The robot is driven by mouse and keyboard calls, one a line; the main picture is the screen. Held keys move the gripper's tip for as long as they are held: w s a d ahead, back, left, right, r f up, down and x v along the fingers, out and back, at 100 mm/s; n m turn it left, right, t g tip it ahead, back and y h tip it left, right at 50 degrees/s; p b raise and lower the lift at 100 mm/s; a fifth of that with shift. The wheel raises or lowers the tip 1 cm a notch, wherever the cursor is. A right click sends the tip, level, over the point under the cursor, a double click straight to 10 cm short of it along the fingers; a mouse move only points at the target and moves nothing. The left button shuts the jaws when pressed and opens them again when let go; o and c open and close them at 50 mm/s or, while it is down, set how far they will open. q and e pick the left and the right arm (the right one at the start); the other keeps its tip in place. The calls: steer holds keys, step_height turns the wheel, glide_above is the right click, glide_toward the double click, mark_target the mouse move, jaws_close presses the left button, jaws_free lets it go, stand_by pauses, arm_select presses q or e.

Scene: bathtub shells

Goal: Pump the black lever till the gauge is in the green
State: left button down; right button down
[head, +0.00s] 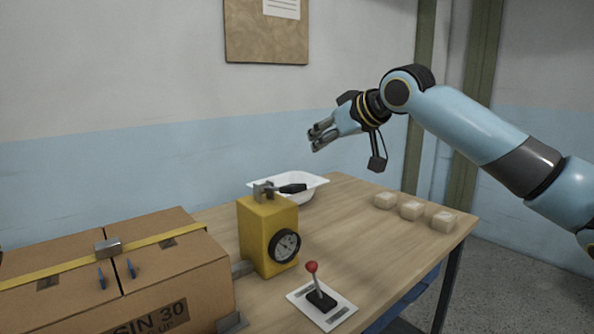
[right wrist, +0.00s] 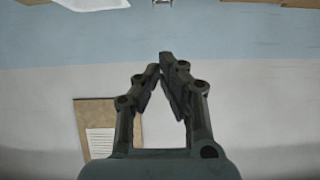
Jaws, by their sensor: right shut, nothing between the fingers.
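The yellow pump box (head: 262,236) stands on the table. A black lever (head: 292,188) sticks out to the right from a grey bracket (head: 264,190) on its top, roughly level. The round black-rimmed gauge (head: 286,245) is on the box's front right face; its needle and coloured bands are too small to read. My right gripper (head: 318,137) is in the air above and behind the lever, apart from it, shut and empty. My left gripper is out of view.
A white tray (head: 318,186) stands behind the lever. A red-knobbed joystick (head: 314,280) on a white plate is in front. A taped cardboard box (head: 180,280) fills the left. Bare table lies between.

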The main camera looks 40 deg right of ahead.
steer(key=p, duration=0.2)
glide_above(297, 184)
steer(key=w, duration=0.1)
steer(key=f, duration=0.5)
steer(key=shift+a, duration=0.25)
steer(key=f, duration=0.1)
steer(key=s+f+p, duration=0.1)
steer(key=shift+d+f, duration=0.1)
steer(key=shift+f, duration=0.2)
steer(key=shift+s+f, duration=0.25)
steer(key=shift+f, duration=0.25)
steer(key=shift+w+f, duration=0.1)
